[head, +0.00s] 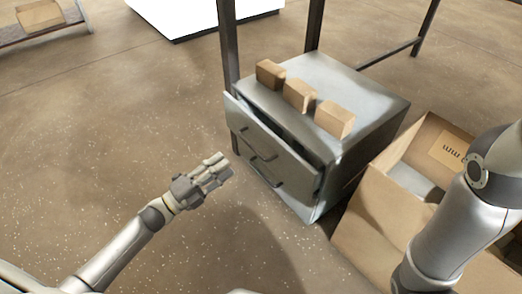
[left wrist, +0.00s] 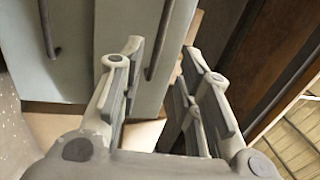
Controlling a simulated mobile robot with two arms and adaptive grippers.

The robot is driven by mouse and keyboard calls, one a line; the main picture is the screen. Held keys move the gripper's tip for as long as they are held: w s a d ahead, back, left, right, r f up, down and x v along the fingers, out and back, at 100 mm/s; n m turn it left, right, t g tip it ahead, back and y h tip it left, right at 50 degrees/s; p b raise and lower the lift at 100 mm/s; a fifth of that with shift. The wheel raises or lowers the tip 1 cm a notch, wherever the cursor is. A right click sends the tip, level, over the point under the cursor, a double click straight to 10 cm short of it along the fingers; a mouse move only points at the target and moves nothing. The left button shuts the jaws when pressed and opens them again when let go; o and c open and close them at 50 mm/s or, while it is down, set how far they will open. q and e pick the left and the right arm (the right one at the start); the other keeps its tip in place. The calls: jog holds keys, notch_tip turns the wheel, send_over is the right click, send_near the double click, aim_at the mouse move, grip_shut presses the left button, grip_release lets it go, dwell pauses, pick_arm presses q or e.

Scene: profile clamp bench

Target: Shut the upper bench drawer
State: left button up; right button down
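The grey metal bench drawer unit (head: 345,85) has two drawers with dark bar handles. The upper drawer (head: 272,143) stands partly open, its front panel apart from the cabinet with a dark gap behind it. The lower drawer front (head: 255,165) shows below it, partly covered by the upper one. My left gripper (head: 222,165) is in front of the drawers, to their left, apart from them. In the left wrist view its fingers (left wrist: 162,85) are spread with nothing between them, and the drawer fronts (left wrist: 110,40) with two handles show beyond. My right gripper is out of view.
Several small brown cardboard boxes (head: 299,95) stand on top of the unit. An open cardboard box (head: 377,222) is on the floor at its right, close to my right arm. Dark bench legs (head: 229,45) rise behind. The floor left of the unit is clear.

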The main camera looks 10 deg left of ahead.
aim_at(251, 144)
pick_arm(q)
jog(key=shift+m, duration=0.3)
jog(key=shift+b+x, duration=2.35)
jog(key=shift+x, duration=3)
jog(key=shift+d+f, duration=0.1)
jog(key=shift+c, duration=0.4)
grip_shut()
